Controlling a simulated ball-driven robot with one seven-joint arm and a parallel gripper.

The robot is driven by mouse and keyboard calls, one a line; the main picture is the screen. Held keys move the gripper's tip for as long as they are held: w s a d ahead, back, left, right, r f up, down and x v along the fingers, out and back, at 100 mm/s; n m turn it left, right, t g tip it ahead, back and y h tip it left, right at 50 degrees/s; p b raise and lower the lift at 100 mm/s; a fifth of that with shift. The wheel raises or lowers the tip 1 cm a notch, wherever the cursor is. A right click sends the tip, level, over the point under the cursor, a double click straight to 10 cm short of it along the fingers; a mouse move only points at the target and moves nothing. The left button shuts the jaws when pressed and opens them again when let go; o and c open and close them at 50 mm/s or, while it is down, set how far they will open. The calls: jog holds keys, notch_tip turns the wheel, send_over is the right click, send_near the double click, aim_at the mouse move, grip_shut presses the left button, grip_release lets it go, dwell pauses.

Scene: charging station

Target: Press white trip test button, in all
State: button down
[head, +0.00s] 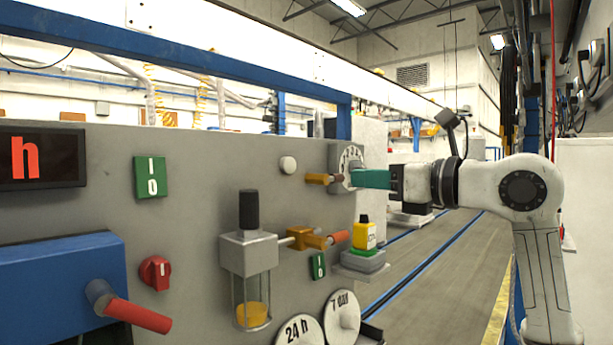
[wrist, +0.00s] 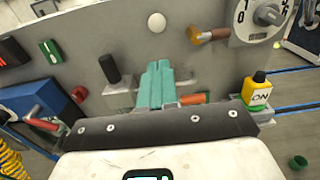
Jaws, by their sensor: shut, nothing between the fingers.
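The white round button (head: 288,164) sits on the upper part of the grey panel (head: 215,185) in the head view. It also shows near the top middle of the wrist view (wrist: 156,22), unobstructed. My gripper (head: 354,179) has teal fingers pointing left, in front of the dial's lower edge in the head view. In the wrist view the fingers (wrist: 158,66) are together and empty, below the button in the picture and apart from it. They hide part of the panel's lower fittings.
Below are a black-capped oiler (head: 248,250), another orange valve (head: 310,238) and a yellow bottle (head: 364,235). A green switch (head: 150,177) and red knob (head: 155,272) are left.

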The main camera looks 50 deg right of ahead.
aim_at(291, 174)
jog(key=w+p, duration=0.1)
jog(key=w, duration=0.3)
jog(key=w+p, duration=0.1)
jog(key=w, duration=0.3)
jog(key=w+p, duration=0.2)
jog(key=w, duration=0.3)
jog(key=shift+a+r, duration=0.1)
jog(key=shift+a, duration=0.2)
jog(key=shift+w, duration=0.55)
jog(key=shift+w, duration=0.1)
